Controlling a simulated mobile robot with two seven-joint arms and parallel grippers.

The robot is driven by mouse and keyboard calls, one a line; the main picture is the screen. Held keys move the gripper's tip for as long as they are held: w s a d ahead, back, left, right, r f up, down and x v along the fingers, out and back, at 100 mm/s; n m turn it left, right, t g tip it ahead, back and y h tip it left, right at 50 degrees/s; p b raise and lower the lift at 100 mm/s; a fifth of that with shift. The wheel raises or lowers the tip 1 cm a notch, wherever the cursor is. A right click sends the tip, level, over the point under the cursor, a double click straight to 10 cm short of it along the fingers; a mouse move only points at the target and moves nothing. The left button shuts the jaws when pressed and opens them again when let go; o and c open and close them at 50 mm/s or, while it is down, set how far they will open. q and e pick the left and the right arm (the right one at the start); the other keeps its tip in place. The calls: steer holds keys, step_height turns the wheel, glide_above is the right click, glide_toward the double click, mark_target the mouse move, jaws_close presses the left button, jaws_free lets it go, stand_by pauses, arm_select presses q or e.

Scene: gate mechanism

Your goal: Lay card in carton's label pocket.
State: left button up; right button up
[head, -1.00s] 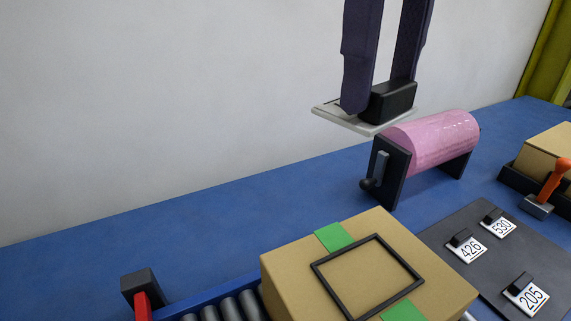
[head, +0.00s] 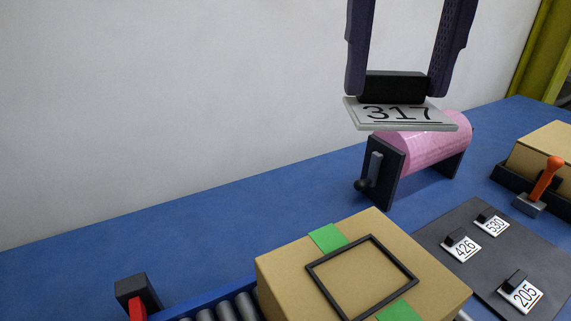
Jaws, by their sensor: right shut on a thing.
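The white card (head: 400,115) marked 317 hangs in the air, held by its black block handle (head: 393,87). My right gripper (head: 395,88) is shut on that handle, one finger on each side. The card is in front of and above the pink roll, up and to the right of the carton in the picture. The brown carton (head: 285,275) stands at the bottom centre. Its label pocket, a black rectangular frame (head: 328,287), lies on the carton top and is empty. Green tape (head: 327,238) shows beyond and in front of the frame. My left gripper is not in view.
A dark mat (head: 452,220) at right holds cards 426 (head: 463,248), 530 (head: 494,226) and 205 (head: 523,294). The pink roll (head: 440,145) on its black stand is behind the carton. An orange-handled tool (head: 546,178) is at far right. Rollers (head: 228,310) lie left of the carton.

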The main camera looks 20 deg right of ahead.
steer(key=n, duration=0.5)
steer(key=shift+s+d, duration=0.1)
steer(key=shift+d, duration=0.1)
glide_toward(357, 271)
steer(key=shift+n, duration=0.4)
step_height(357, 271, down, 6)
steer(key=shift+r+b, duration=0.25)
steer(key=shift+b, duration=0.15)
steer(key=shift+f, duration=0.15)
steer(key=o, duration=1.3)
step_height(357, 271, up, 12)
steer(key=shift+r, duration=0.2)
